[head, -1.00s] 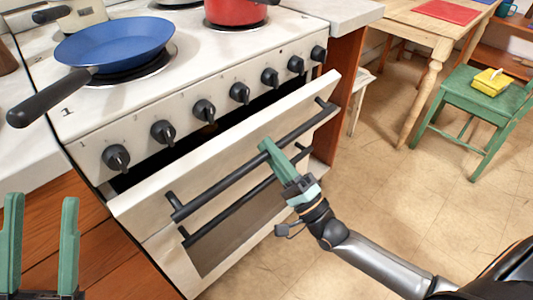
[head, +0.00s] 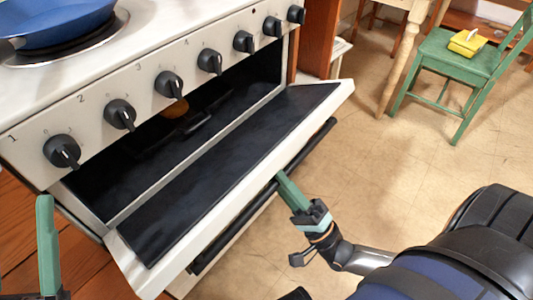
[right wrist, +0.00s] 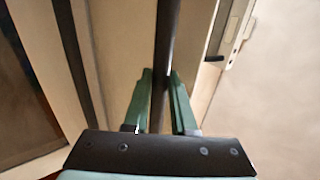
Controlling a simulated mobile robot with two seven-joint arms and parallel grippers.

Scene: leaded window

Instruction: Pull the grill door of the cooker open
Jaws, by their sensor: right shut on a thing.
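The cooker's grill door (head: 230,165) is hinged down at its lower edge and stands wide open, with its dark inner face showing in the head view. The grill compartment (head: 190,125) behind it is exposed. My right gripper (head: 283,181) is at the outer side of the door, shut on the door's dark bar handle (right wrist: 167,45); in the right wrist view the handle runs between the two green fingers (right wrist: 160,90). The door hides part of the handle in the head view. One finger of my left gripper (head: 47,240) shows at the lower left, away from the door; its other finger is out of view.
A row of black knobs (head: 168,85) lines the cooker front above the grill. A blue pan (head: 60,25) sits on the hob. A green chair (head: 460,60) with a yellow item (head: 467,42) stands at the upper right. The tiled floor (head: 380,170) between is clear.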

